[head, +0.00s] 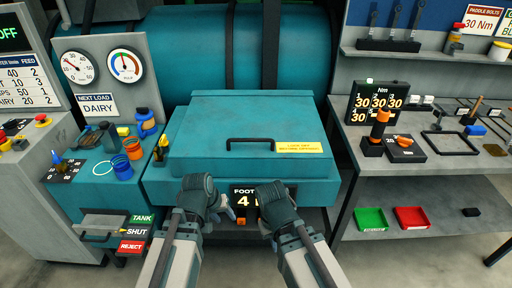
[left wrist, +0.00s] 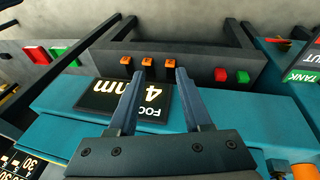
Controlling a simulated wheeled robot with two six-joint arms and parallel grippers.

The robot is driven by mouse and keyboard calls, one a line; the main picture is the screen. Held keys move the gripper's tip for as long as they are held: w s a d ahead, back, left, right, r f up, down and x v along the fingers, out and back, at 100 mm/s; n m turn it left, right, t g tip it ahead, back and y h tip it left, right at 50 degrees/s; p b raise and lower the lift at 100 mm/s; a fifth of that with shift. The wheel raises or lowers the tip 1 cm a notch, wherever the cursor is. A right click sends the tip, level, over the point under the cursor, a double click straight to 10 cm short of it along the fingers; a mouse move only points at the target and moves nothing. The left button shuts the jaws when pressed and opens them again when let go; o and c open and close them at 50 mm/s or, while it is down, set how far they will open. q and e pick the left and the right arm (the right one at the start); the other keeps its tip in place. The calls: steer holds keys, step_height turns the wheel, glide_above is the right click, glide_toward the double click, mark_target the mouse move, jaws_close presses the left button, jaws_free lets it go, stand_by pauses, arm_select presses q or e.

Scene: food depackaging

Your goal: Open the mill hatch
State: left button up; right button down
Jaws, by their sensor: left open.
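The mill hatch (head: 235,115) is a broad teal lid, closed on the teal mill body. A black bar handle (head: 250,142) is on its front part, with a yellow warning label (head: 299,148) to the right. My left gripper (head: 229,209) is below and in front of the hatch, apart from the handle. In the left wrist view its two fingers (left wrist: 157,73) are spread with nothing held between them, over a black display (left wrist: 135,98). My right gripper (head: 263,226) is beside it at the display's right side; its fingertips are too unclear to judge.
Small orange blocks (left wrist: 147,61) lie under the mill front. The hatch top is clear.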

arm_select(q)
steer(key=w+d+r+n+t+h, duration=0.4)
steer(key=w+r+n+t, duration=0.8)
steer(key=w+r+n, duration=0.1)
steer(key=shift+w+r+n+b, duration=0.3)
steer(key=shift+r+b, duration=0.15)
steer(key=shift+r, duration=0.45)
arm_select(e)
step_height(320, 180, down, 2)
steer(key=shift+f, duration=0.1)
arm_select(q)
steer(key=shift+d, duration=0.15)
arm_select(e)
steer(key=shift+w, duration=0.15)
